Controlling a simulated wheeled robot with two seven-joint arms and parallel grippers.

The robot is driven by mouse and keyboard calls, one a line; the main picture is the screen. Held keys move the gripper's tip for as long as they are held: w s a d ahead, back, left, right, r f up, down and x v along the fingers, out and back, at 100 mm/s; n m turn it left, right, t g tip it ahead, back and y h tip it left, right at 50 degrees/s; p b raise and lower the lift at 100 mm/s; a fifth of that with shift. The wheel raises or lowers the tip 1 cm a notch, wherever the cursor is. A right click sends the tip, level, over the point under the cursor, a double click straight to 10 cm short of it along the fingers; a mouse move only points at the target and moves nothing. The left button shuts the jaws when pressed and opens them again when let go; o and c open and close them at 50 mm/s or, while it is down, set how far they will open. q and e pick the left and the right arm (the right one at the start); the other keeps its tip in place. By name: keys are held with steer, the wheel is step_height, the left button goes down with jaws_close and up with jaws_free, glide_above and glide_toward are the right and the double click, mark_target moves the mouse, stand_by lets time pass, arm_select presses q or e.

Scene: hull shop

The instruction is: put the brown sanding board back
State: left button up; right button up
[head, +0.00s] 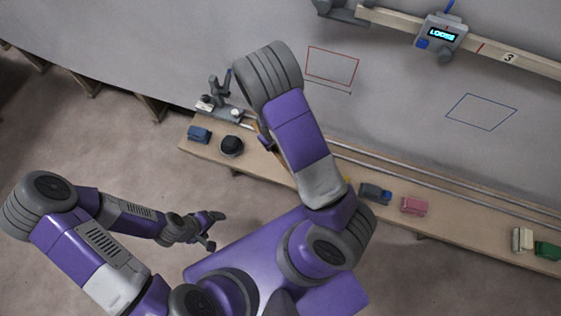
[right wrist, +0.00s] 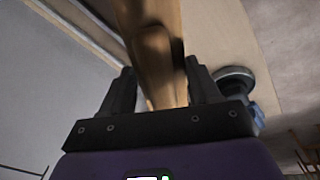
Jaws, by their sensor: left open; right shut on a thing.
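The brown sanding board (right wrist: 148,18) is between the fingers of my right gripper (right wrist: 160,72) in the right wrist view. It is seen close up, and its far end runs out of the top of the picture. The gripper is shut on it. In the head view my right arm hides most of that gripper and the board, close to the left part of the long wooden shelf (head: 280,176). My left gripper (head: 208,231) is open and empty, low over the bare floor, well apart from the shelf.
The shelf carries a blue block (head: 199,134), a black round thing (head: 231,146), a dark blue block (head: 375,193), a pink block (head: 414,206), a cream block (head: 522,239) and a green block (head: 547,250). Two rails run behind. A beam (head: 490,52) crosses the grey hull.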

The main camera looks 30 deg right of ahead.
steer(key=s+m+g, duration=0.1)
steer(key=s, duration=0.1)
steer(key=s+r+m+y, duration=0.1)
steer(key=shift+s+d+r+g, duration=0.1)
steer(key=shift+s+r+g, duration=0.1)
steer(key=shift+s+g, duration=0.2)
steer(key=shift+m+y, duration=0.3)
step_height(320, 180, down, 6)
steer(key=shift+s+r+b, duration=0.1)
steer(key=shift+r+b, duration=0.1)
steer(key=shift+b, duration=0.6)
step_height(320, 180, down, 4)
steer(key=shift+f+b, duration=0.1)
steer(key=shift+b, duration=0.6)
steer(key=shift+c, duration=0.5)
steer(key=o, duration=1.1)
